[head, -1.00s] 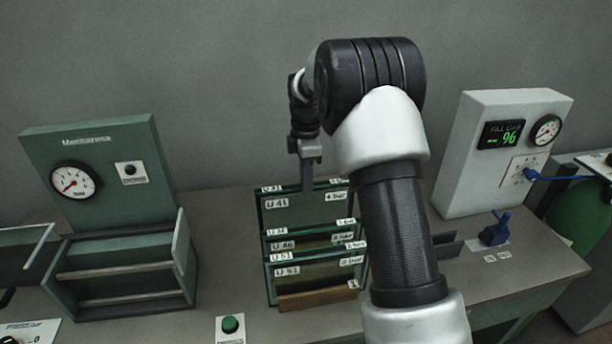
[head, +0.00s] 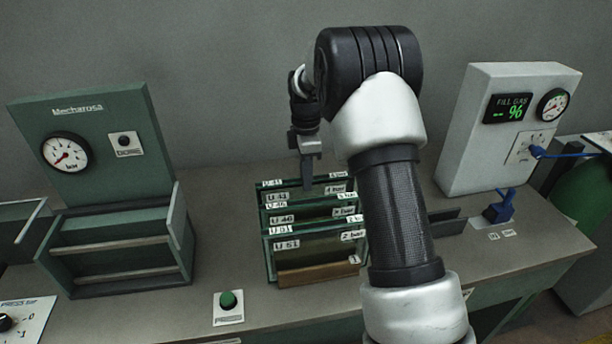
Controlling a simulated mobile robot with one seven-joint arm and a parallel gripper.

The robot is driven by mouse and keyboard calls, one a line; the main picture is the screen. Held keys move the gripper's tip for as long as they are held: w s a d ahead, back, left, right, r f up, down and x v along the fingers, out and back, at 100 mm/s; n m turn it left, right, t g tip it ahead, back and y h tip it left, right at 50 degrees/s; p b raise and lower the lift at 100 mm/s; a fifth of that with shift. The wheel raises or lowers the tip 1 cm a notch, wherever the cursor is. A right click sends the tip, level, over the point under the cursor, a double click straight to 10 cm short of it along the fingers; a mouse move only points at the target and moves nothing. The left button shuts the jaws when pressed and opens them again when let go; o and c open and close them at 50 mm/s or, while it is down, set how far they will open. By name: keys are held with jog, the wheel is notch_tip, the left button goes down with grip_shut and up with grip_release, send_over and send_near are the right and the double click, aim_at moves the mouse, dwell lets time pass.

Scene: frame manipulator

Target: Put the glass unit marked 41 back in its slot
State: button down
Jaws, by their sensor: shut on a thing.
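The glass unit marked 41 (head: 310,208) is a dark green-tinted pane with white labels along its top. It stands upright at the back of the rack (head: 318,272), behind the other panes. The pane's top is close to the height of the other panes. Its lower part is hidden behind them, so I cannot tell whether it rests on the rack's bottom.
Units marked 46 (head: 310,226) and 51 (head: 312,256) stand in front. A green gauge station (head: 105,150) is at left, a grey fill-gas box (head: 490,150) at right. A green button (head: 228,299) sits in front. My arm hides the rack's right side.

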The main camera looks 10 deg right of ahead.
jog(key=shift+f, duration=0.2)
dwell(0.7)
jog(key=c, duration=1.6)
grip_release()
jog(key=shift+o, duration=0.2)
jog(key=shift+f, duration=0.1)
notch_tip(320, 180, up, 18)
jog(key=f, duration=0.1)
jog(key=s+r+m+t, duration=0.2)
jog(key=s+r+m, duration=0.2)
jog(key=s+r, duration=0.35)
jog(key=s+f+m+t, duration=0.1)
jog(key=s+f+m, duration=0.1)
jog(key=s+m, duration=0.5)
jog(key=s+f+m+t, duration=0.2)
jog(key=s+m, duration=0.5)
jog(key=s, duration=1.2)
jog(key=shift+s+f+t, duration=0.2)
jog(key=shift+f+t, duration=0.1)
jog(key=shift+f, duration=0.05)
